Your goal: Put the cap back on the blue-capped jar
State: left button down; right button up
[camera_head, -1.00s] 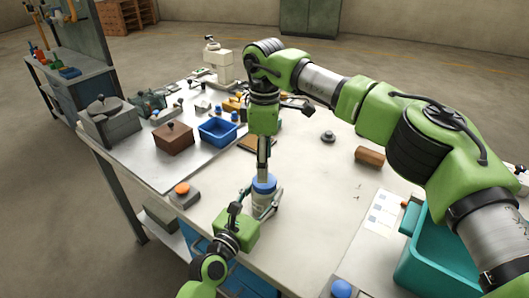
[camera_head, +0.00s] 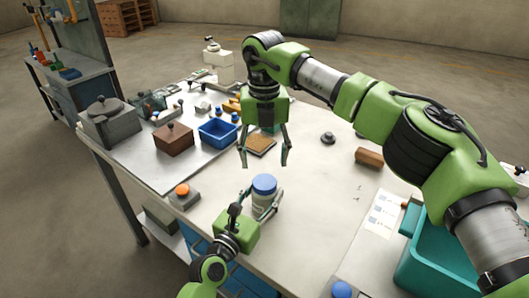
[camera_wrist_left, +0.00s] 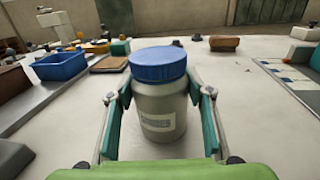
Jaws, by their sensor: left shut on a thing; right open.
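The jar (camera_head: 266,201) stands upright on the table, pale with a label. Its blue cap (camera_head: 264,184) sits on top of it and looks level. In the left wrist view the jar (camera_wrist_left: 160,108) and the cap (camera_wrist_left: 158,64) fill the middle, with no clear gap between them. My left gripper (camera_head: 262,209) is shut around the jar's body, one finger on each side. My right gripper (camera_head: 264,164) is open and empty, above and behind the jar, with its fingers pointing down and clear of the cap.
A blue bin (camera_head: 218,132), a brown box (camera_head: 173,138) and an orange button (camera_head: 182,189) are to the left. A brown cylinder (camera_head: 369,156) and a dark knob (camera_head: 328,137) lie to the right. A teal crate (camera_head: 436,262) is at the right front. The table right of the jar is clear.

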aim_at(265, 181)
jog(key=n, duration=0.7)
jog(key=shift+r, duration=0.3)
jog(key=n, duration=0.3)
jog(key=shift+r, duration=0.1)
jog(key=n, duration=0.4)
jog(key=shift+r+n, duration=0.15)
jog(key=shift+n, duration=0.15)
jog(key=shift+f, duration=4)
